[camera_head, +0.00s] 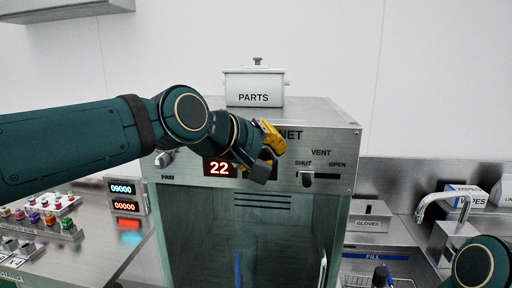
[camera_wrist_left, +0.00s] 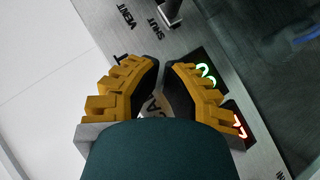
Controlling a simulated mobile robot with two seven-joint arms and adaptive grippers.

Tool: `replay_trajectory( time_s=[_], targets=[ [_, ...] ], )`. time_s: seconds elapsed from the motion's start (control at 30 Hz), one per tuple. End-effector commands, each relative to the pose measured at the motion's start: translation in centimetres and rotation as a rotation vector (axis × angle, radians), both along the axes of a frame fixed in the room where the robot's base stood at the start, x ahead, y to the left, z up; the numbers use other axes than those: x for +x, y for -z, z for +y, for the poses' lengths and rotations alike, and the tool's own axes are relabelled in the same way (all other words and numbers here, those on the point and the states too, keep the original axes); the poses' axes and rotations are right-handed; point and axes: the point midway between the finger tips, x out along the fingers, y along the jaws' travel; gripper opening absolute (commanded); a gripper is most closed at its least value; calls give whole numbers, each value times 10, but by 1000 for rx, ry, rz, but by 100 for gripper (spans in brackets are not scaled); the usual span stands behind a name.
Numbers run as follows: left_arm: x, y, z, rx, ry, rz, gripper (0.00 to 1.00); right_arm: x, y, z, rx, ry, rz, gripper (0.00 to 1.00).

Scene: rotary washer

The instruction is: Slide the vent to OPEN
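The vent slider is a dark knob (camera_head: 307,179) at the SHUT end of a slot on the front panel of the steel cabinet (camera_head: 346,140). The slot runs right towards OPEN. The knob also shows at the top of the left wrist view (camera_wrist_left: 170,12). My left gripper (camera_head: 274,153) is in front of the panel, left of the knob and apart from it. In the left wrist view its yellow, black-padded fingers (camera_wrist_left: 163,67) have their tips almost together with nothing held between them. My right gripper is not seen; only part of my right arm shows at the lower right.
A PARTS container (camera_head: 254,88) stands on the cabinet. A red 22 display (camera_head: 220,168) and a FAN knob (camera_head: 164,159) are left of the vent. The space before the slot looks clear.

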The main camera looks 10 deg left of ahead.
Motion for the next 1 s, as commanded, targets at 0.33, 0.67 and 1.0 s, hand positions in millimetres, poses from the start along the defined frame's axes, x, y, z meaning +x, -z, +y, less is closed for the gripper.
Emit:
replay_trajectory(
  time_s=[0.33, 0.67, 1.0],
  targets=[
    [23, 31, -39, 2, 4, 0, 0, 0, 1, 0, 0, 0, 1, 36],
    [23, 40, -50, 1, 0, -1, 0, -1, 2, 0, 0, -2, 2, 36],
    [23, 39, -49, 1, 0, -1, 0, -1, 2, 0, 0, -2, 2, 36]
  ],
)
